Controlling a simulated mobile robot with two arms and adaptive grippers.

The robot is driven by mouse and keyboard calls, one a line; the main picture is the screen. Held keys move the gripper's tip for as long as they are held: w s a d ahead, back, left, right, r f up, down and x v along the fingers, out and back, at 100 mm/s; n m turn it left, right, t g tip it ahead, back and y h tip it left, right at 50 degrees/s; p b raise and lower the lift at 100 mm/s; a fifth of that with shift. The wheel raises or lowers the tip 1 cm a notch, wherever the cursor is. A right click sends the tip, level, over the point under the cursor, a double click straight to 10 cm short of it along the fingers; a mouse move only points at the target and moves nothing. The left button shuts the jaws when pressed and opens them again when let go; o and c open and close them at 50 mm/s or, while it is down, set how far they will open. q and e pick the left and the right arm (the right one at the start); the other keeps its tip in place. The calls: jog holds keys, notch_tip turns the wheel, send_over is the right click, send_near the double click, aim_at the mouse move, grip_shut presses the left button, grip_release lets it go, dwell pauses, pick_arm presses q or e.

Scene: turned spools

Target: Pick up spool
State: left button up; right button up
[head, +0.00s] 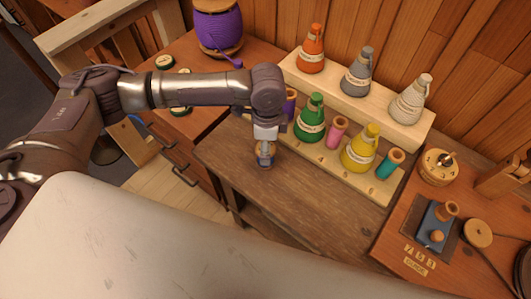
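My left gripper (265,161) points down over the front left part of the brown wooden table (300,200). A small tan-orange thing, perhaps a spool (257,152), shows at its fingers and is mostly hidden by them. I cannot tell whether the fingers are closed on it or around it. Small spools stand on the low step of a pale wooden rack: a purple one (290,104) partly hidden behind my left wrist, a pink one (337,131) and a teal one (389,163). A large purple spool (218,28) stands on the back left surface. My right gripper is not in view.
Green (310,118) and yellow (360,149) cones share the rack's low step; orange (311,49), grey (358,72) and white (410,99) cones stand on the upper step. A blue device (434,222) sits on the right-hand table. The brown table's front middle is clear.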

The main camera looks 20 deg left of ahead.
pick_arm(q)
jog(key=shift+w+a+f+p, duration=0.1)
jog(key=shift+f+p, duration=0.15)
jog(key=shift+f, duration=1.15)
jog(key=shift+w+a+f+p, duration=0.1)
jog(key=shift+f+p, duration=0.1)
jog(key=shift+f, duration=1.15)
jog(key=c, duration=1.2)
jog(key=shift+c, duration=0.2)
jog(key=shift+r, duration=0.15)
